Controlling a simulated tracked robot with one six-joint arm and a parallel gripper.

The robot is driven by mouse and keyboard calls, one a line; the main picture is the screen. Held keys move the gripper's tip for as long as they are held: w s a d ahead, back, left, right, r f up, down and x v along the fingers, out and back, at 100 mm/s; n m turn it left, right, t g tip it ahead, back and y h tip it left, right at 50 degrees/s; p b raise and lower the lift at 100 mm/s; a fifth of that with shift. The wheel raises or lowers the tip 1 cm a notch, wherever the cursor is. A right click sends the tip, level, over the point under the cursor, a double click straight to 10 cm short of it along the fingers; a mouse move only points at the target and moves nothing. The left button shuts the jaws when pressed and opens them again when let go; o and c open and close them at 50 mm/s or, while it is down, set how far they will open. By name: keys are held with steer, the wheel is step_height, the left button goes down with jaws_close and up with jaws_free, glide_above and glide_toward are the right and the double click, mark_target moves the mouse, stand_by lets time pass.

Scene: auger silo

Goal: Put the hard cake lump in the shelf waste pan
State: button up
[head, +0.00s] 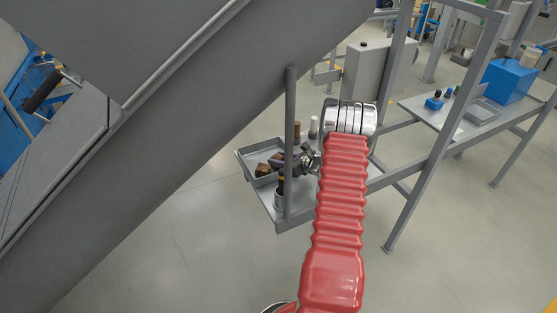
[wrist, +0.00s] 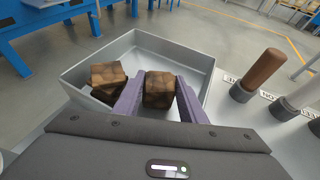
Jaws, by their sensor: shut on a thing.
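A brown, blocky hard cake lump (wrist: 158,89) is between the two purple fingers of my gripper (wrist: 159,100) in the wrist view. My gripper is shut on it. The lump is over or in the grey shelf waste pan (wrist: 80,62); I cannot tell whether it touches the pan floor. Other brown lumps (wrist: 107,76) lie in the pan's left part, left of my gripper. In the head view the pan (head: 244,160) sits on a small shelf, with brown lumps (head: 263,169) in it. My gripper (head: 285,164) is there partly hidden by a grey post.
The grey post (head: 290,110) rises at the shelf (head: 282,226) front. A brown-handled tool (wrist: 264,70) stands in a holder right of the pan, with other holders (wrist: 286,108) beside it. A large sloping grey chute (head: 180,130) fills the left. A side table (head: 430,108) stands right.

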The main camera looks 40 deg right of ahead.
steer(key=o, duration=1.1)
steer(key=shift+f, duration=0.1)
steer(key=v, duration=1.2)
